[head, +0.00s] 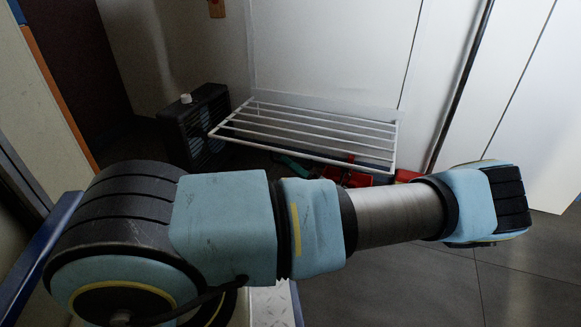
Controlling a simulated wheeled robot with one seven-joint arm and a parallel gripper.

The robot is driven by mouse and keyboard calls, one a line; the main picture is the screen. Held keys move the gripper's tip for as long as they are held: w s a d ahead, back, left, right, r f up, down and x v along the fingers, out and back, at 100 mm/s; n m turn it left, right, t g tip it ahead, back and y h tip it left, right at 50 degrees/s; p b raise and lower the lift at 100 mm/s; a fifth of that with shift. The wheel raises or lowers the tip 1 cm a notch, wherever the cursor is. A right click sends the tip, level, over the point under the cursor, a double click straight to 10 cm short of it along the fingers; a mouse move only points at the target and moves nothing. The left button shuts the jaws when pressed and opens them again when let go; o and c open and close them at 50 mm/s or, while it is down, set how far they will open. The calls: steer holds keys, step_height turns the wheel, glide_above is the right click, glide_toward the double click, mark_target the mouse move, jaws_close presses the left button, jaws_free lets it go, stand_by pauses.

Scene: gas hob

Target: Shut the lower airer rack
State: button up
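The lower airer rack (310,133) is a white wire frame with several parallel bars. It stands folded out, roughly level, from a white panel (330,50) behind it. Its front edge points toward me. My arm crosses the lower part of the head view in front of the rack, and a gap shows between them in the picture. My gripper is not in view; the arm runs to the right and its visible end shows no fingers.
A dark box-shaped fan or heater (190,125) stands left of the rack. Red and green items (355,176) lie on the floor under the rack. A blue-edged surface (45,255) is at the lower left. Dark tiled floor (430,290) is clear at the lower right.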

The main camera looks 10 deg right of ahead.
jaws_close()
stand_by(1.4)
